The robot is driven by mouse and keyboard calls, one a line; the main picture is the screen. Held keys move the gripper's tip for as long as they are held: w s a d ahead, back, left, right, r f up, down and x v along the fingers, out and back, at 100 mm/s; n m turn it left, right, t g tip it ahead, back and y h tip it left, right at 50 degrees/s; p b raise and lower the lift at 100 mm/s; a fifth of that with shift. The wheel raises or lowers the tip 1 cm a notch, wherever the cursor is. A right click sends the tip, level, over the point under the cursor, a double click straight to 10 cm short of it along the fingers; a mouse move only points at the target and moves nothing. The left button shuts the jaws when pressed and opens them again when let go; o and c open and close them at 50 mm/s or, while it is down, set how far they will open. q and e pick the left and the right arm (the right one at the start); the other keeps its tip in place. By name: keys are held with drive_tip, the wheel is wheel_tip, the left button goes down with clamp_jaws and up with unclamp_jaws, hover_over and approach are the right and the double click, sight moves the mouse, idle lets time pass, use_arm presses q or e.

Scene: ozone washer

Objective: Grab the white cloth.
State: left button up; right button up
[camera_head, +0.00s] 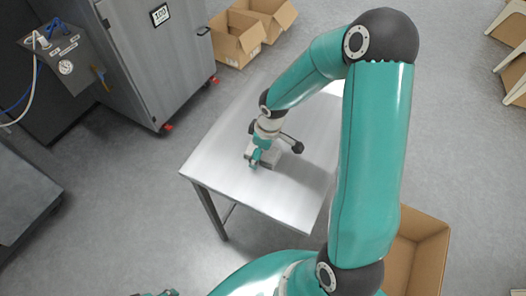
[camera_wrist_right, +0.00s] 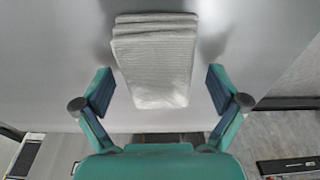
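The white cloth (camera_wrist_right: 155,60) is a folded, ribbed stack on the metal table (camera_head: 215,162). In the right wrist view it lies between and beyond the spread fingers of my right gripper (camera_wrist_right: 160,88), with a gap on each side. The gripper is open and holds nothing. In the head view my right gripper (camera_head: 275,151) is low over the table, and the pale cloth (camera_head: 269,161) shows partly beneath it. Only a small part of my left gripper (camera_head: 155,294) shows at the bottom edge; its fingers cannot be made out.
The table top around the cloth is otherwise clear. A grey cabinet (camera_head: 160,70) stands at the upper left, with open cardboard boxes (camera_head: 234,45) beside it. Another open box (camera_head: 425,235) is on the floor to the right of the table. A panel with a gauge (camera_head: 65,67) is at far left.

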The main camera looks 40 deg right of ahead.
drive_tip(key=c, duration=1.1)
drive_tip(key=shift+r, duration=0.15)
